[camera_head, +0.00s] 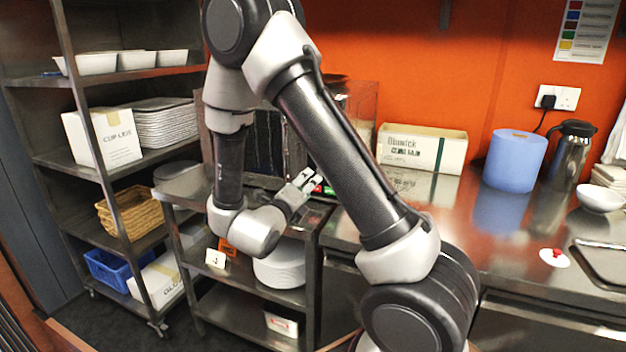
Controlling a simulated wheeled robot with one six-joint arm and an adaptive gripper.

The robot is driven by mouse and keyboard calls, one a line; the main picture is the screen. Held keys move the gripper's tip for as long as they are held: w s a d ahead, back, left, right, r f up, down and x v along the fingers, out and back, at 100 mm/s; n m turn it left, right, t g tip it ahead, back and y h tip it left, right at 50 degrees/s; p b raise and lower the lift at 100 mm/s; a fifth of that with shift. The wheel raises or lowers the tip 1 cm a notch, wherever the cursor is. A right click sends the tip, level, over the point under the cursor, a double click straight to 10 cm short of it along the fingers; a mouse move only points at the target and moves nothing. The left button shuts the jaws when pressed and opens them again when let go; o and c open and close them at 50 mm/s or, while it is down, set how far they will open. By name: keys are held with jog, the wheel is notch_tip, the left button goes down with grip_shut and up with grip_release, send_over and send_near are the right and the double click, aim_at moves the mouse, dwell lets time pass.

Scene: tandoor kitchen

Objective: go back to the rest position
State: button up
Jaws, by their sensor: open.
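My gripper (304,181) is in the middle of the head view, at the end of my folded arm. It is small in the picture and looks empty. It is open, in front of the dark appliance (268,140) and near the left end of the steel counter. A small red and green item shows just beyond the fingertips; I cannot tell whether it is touched. My arm hides part of the counter and the appliance.
A steel rack (85,175) with boxes, bowls and baskets stands at the left. A lower shelf unit holds stacked plates (280,264). On the counter (470,225) stand a carton (422,149), a blue roll (514,160), a flask (571,152) and a white bowl (600,198).

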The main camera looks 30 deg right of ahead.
jog(key=shift+v, duration=1.2)
